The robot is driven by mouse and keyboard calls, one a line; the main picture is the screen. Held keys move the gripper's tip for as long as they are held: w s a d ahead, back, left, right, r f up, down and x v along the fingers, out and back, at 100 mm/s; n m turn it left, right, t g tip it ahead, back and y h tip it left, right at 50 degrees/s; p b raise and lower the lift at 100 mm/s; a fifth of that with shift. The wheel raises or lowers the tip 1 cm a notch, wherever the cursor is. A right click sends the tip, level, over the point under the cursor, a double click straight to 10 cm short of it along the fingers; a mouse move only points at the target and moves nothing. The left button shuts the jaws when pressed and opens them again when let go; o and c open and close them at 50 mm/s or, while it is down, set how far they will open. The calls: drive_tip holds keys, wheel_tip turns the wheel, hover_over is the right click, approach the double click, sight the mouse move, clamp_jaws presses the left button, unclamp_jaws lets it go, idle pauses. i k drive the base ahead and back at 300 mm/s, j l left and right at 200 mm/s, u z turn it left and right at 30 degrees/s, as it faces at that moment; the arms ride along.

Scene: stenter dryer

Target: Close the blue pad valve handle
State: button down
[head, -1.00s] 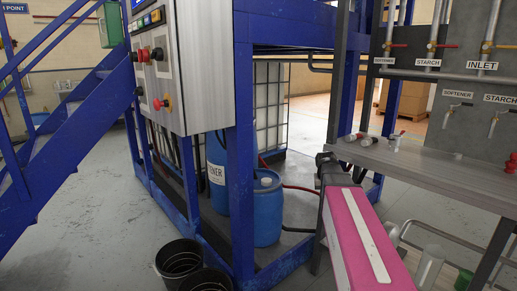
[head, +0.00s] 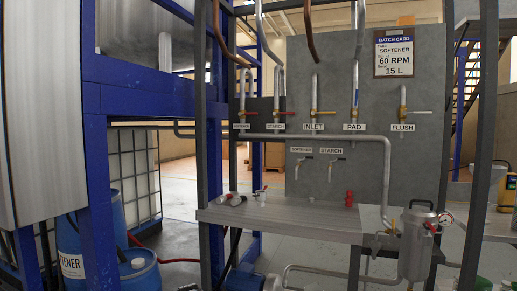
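The blue pad valve handle (head: 356,98) is on the grey panel, above the white PAD label (head: 354,127). It looks upright, in line with its vertical pipe, though it is small here. The other valve handles, such as the flush handle (head: 422,112) and the inlet handle (head: 327,112), stick out sideways to the right. My gripper is not in view.
A grey shelf (head: 290,222) runs below the panel, with a red fitting (head: 349,199) on it. A steel vessel (head: 416,244) with a gauge stands at the right. Dark posts (head: 207,130) and a blue frame (head: 97,150) stand at the left.

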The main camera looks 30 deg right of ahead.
sight(354, 112)
drive_tip(key=z, duration=1.95)
